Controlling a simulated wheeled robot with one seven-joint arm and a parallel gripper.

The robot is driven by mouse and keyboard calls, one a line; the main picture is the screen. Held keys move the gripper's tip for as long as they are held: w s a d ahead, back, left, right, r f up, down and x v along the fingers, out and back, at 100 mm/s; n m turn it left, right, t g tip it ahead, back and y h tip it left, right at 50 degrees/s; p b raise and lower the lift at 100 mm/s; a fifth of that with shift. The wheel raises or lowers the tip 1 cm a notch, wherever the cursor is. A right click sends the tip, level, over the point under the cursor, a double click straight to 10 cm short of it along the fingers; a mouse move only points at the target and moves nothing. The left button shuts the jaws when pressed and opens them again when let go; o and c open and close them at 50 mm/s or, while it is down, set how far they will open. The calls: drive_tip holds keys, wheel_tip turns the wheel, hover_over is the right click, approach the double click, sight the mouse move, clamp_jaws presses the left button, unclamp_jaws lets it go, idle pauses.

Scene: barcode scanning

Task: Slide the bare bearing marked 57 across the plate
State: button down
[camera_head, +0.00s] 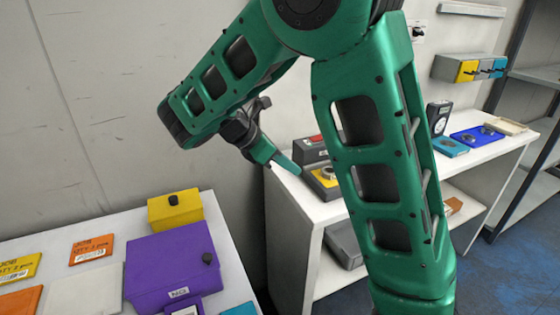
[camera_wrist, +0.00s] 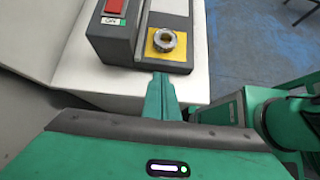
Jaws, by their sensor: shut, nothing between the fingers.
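In the wrist view a bare metal bearing (camera_wrist: 164,40) sits on a yellow plate (camera_wrist: 154,53) on top of a grey device. No number can be read on it. In the head view the yellow plate (camera_head: 329,181) shows partly, beside my arm. My gripper (camera_wrist: 163,76) is shut and empty, its fingertips just in front of the device's near edge, short of the bearing in the picture. In the head view my gripper (camera_head: 298,173) points down and right toward the device. Whether the tips touch the device cannot be told.
The grey device has a taller block (camera_wrist: 114,30) with a red panel to the left. A white bench (camera_head: 290,195) carries it, with a blue tray (camera_head: 478,136) farther right. A purple box (camera_head: 170,265) stands on the left table.

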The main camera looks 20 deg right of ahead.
sight(321, 175)
drive_tip(key=d+f, duration=0.1)
drive_tip(key=d, duration=0.1)
drive_tip(key=d+f, duration=0.2)
drive_tip(key=d, duration=0.1)
drive_tip(key=shift+d, duration=0.95)
